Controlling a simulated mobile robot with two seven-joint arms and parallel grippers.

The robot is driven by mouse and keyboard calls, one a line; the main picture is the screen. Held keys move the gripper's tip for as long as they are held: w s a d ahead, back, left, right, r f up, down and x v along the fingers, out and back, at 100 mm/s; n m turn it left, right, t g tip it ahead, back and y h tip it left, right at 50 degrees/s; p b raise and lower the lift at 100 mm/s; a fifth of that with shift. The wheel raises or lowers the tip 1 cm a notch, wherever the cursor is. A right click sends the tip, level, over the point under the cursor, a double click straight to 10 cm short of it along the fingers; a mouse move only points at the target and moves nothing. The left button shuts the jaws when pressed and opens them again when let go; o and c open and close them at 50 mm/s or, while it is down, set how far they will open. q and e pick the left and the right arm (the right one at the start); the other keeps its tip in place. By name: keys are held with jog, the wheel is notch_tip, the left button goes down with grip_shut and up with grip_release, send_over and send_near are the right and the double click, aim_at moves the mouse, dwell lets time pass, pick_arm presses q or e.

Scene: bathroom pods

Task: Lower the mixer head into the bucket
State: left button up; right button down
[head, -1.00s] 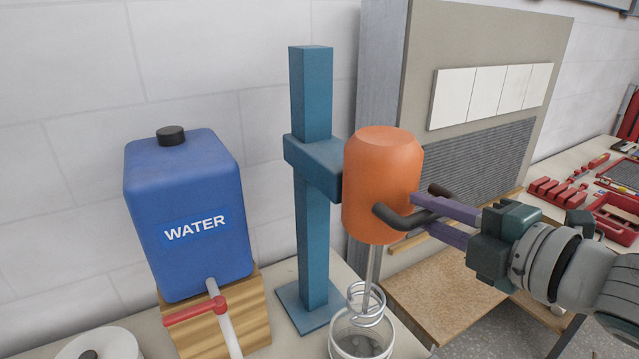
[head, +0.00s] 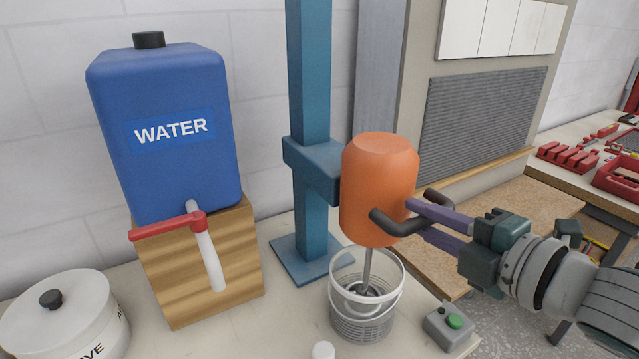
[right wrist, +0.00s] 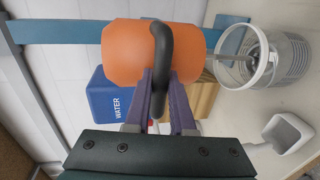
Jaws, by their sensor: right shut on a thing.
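The orange mixer head (head: 378,185) is mounted on the blue stand (head: 310,160) and hangs upright over the bucket. Its metal shaft and whisk (head: 366,280) reach down inside the clear bucket (head: 363,328), which stands on the table. My right gripper (head: 418,217) is shut on the mixer's dark handle (head: 392,224) from the right. In the right wrist view the purple fingers (right wrist: 160,95) close around the handle, with the orange body behind it. My left gripper is not in view.
A blue water container (head: 170,130) with a red tap lever (head: 165,227) sits on a wooden block at left. A white lidded tub (head: 65,315) is at lower left. A grey box with a green button (head: 450,325) stands right of the bucket. A low white cap (head: 323,350) is at the front.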

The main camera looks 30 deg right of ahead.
jog(key=shift+s+d+f, duration=0.1)
jog(key=shift+s+f, duration=0.05)
jog(key=shift+f, duration=0.25)
jog(key=c, duration=1.1)
grip_release()
jog(key=shift+c, duration=0.2)
jog(key=o, duration=0.4)
jog(key=shift+r, duration=0.1)
jog(key=v, duration=0.9)
jog(key=shift+s+r+b, duration=0.25)
jog(key=shift+s+b, duration=0.1)
jog(key=shift+b, duration=0.05)
